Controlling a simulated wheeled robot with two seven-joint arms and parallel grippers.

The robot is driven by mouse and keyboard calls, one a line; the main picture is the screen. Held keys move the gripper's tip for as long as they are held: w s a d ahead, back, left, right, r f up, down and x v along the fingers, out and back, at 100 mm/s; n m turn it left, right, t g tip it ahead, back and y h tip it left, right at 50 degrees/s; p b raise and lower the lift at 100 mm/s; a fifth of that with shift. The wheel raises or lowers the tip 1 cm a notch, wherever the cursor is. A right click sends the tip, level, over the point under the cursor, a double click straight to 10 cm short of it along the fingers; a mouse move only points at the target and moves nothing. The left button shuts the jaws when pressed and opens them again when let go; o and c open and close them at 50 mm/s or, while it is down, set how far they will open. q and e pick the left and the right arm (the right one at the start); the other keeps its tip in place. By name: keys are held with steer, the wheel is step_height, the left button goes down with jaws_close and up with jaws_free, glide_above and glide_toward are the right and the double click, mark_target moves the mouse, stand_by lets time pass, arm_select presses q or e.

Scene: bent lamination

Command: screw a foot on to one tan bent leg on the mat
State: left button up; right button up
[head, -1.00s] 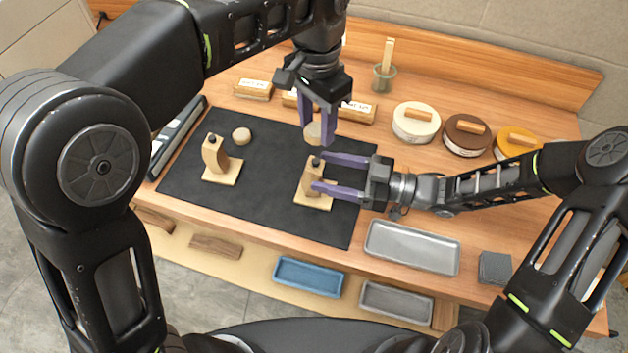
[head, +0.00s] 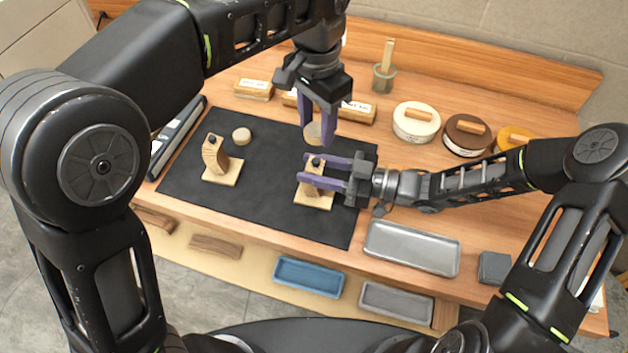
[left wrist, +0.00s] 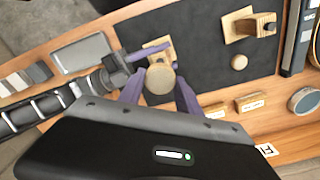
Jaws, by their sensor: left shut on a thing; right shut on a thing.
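Two tan bent legs stand on the dark mat (head: 258,210), each on a square tan base with a dark stud on top. My right gripper (head: 318,173) is shut on the right-hand leg (head: 312,196), its purple fingers on either side of it. My left gripper (head: 318,130) is shut on a round tan foot (head: 313,133) and holds it just above and behind that leg's stud, apart from it. The held foot also shows in the left wrist view (left wrist: 160,79). The other leg (head: 216,158) stands free at the left, with a loose foot (head: 241,136) lying behind it.
Behind the mat are small labelled wooden blocks (head: 253,89) and a cup with a brush (head: 384,76). Round lidded tins (head: 415,122) stand at the back right. A grey tray (head: 412,248) lies right of the mat, and a blue tray (head: 308,277) sits lower at the front.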

jaws_close()
stand_by(0.8)
